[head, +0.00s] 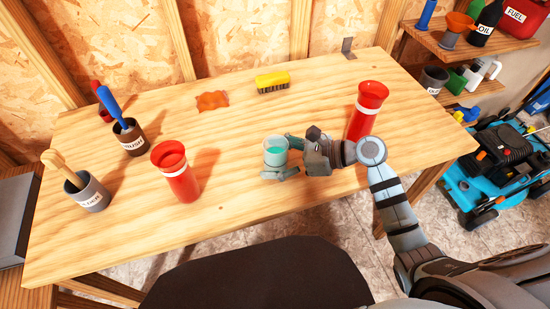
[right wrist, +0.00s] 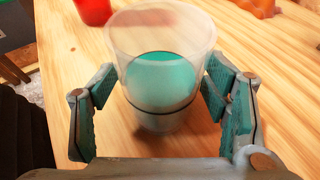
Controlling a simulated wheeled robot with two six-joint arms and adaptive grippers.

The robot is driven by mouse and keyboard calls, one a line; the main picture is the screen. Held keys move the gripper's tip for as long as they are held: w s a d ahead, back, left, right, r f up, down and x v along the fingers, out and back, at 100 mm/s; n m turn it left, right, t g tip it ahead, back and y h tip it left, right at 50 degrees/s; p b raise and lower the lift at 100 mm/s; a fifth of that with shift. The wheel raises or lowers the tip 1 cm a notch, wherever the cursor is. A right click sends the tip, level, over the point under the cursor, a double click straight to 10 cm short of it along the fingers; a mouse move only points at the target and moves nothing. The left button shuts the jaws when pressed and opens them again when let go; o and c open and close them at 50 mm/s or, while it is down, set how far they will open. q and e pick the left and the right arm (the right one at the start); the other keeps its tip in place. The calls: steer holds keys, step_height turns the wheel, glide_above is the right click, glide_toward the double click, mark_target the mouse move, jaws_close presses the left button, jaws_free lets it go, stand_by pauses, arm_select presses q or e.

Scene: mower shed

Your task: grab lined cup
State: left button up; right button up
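The lined cup (head: 276,152) is a clear cup with teal contents and a dark line around it. It stands upright near the table's front middle. It also shows large in the right wrist view (right wrist: 160,85). My right gripper (head: 284,158) reaches it from the right, with one finger on each side. In the right wrist view the fingers are spread around the cup, with small gaps seeming to show between pads and wall. My left gripper is not in view.
A red cup (head: 176,174) stands left of the lined cup; another red cup (head: 366,110) stands close behind my right arm. Two holders with tools (head: 129,138) (head: 88,194) stand at left. A yellow brush (head: 272,82) and an orange patch (head: 212,100) lie at the back.

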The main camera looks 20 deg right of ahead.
steer(key=c, duration=1.1)
steer(key=shift+r, duration=0.15)
